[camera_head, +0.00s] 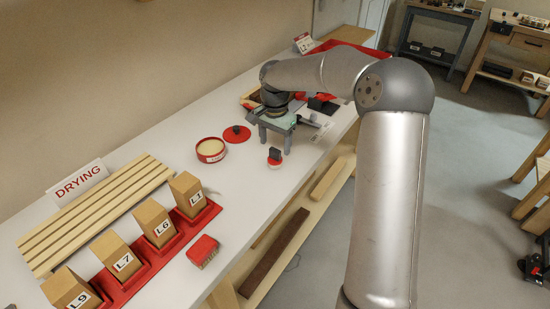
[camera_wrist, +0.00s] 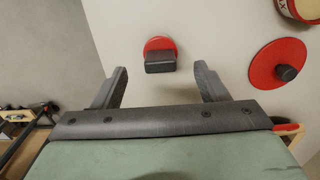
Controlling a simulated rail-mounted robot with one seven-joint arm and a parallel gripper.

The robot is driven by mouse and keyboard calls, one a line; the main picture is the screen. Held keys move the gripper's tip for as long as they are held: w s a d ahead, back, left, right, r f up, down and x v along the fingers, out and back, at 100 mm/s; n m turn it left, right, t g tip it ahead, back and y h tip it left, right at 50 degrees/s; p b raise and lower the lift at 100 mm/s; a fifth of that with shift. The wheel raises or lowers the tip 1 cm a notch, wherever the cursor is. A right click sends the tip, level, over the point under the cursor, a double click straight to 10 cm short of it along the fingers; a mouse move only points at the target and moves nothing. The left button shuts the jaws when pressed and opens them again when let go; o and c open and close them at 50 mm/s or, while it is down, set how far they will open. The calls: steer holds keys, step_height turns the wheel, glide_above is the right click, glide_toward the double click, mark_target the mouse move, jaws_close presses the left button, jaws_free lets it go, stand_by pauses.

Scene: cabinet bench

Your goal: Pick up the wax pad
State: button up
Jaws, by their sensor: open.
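The wax pad (camera_head: 275,158) looks like a small round pad with a red top, a pale underside and a black block handle. It stands on the white bench near the front edge. In the wrist view the wax pad (camera_wrist: 160,44) lies ahead, between the lines of the two fingers. My gripper (camera_head: 274,147) is open and empty, just beyond the pad in the head view and apart from it. In the wrist view my gripper (camera_wrist: 160,70) shows both grey fingers spread wide, with the bench edge below the left one.
An open wax tin (camera_head: 210,150) and its red knobbed lid (camera_head: 237,134) sit left of the pad. A red brush (camera_head: 202,251), labelled wooden blocks (camera_head: 187,194) and a slatted drying rack (camera_head: 95,215) are nearer. Bench around the pad is clear.

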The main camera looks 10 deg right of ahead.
mark_target(275, 149)
steer(key=shift+f+p, duration=0.65)
steer(key=shift+f, duration=2.1)
steer(key=c, duration=1)
